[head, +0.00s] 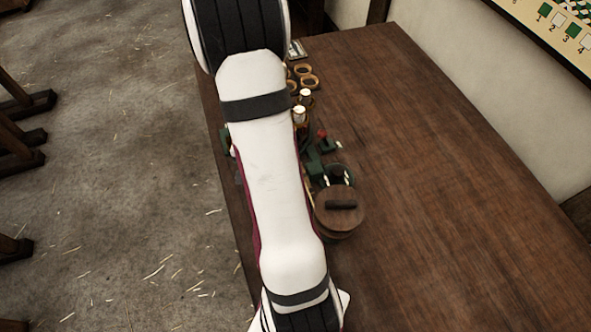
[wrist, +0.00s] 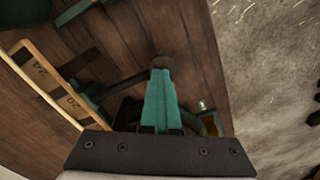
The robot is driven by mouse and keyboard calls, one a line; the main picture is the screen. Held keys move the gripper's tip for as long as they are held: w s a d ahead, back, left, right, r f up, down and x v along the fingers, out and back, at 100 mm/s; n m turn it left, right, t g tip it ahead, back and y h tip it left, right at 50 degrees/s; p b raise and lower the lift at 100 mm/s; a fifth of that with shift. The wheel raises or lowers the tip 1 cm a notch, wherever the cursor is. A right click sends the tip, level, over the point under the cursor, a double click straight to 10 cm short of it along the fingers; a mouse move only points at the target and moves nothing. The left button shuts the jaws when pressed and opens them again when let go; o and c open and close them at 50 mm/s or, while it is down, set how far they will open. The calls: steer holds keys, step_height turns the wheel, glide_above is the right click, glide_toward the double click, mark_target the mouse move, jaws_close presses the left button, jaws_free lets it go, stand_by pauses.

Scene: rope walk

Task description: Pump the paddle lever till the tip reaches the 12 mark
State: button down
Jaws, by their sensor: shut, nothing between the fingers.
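In the wrist view my gripper (wrist: 161,75) shows as teal fingers pressed together, shut and empty. A dark bar with a rounded end, probably the paddle lever (wrist: 128,82), runs in from the left to the fingertips. Its rounded end sits at or just beyond the tips; I cannot tell whether they touch. The 12 mark and the pointer tip are not visible. In the head view my arm hides my gripper and most of the green device (head: 316,160).
In the head view a lidded wooden tub (head: 340,212) stands close right of my arm. Brass pieces (head: 300,115), rings (head: 309,82) and a red knob (head: 322,133) stand behind it. The table's (head: 450,190) right side is clear. A chart (head: 560,32) hangs on the wall.

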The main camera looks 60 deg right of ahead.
steer(key=shift+f, duration=0.25)
stand_by(0.3)
steer(key=shift+r, duration=0.1)
step_height(320, 180, up, 6)
steer(key=shift+s+d+r, duration=0.1)
stand_by(0.5)
stand_by(0.6)
steer(key=shift+a+r, duration=0.1)
steer(key=shift+a, duration=0.1)
steer(key=w+a+r+n, duration=0.25)
steer(key=a+r, duration=0.25)
steer(key=a, duration=0.4)
steer(key=s+a+r+n+y, duration=0.1)
steer(key=s+a+r+n, duration=0.2)
steer(key=s+a, duration=0.2)
steer(key=s+a+r+n, duration=0.3)
steer(key=s+a, duration=0.3)
steer(key=a, duration=0.6)
steer(key=shift+a+n+y, duration=0.25)
steer(key=shift+n+y, duration=0.15)
steer(key=shift+n, duration=0.05)
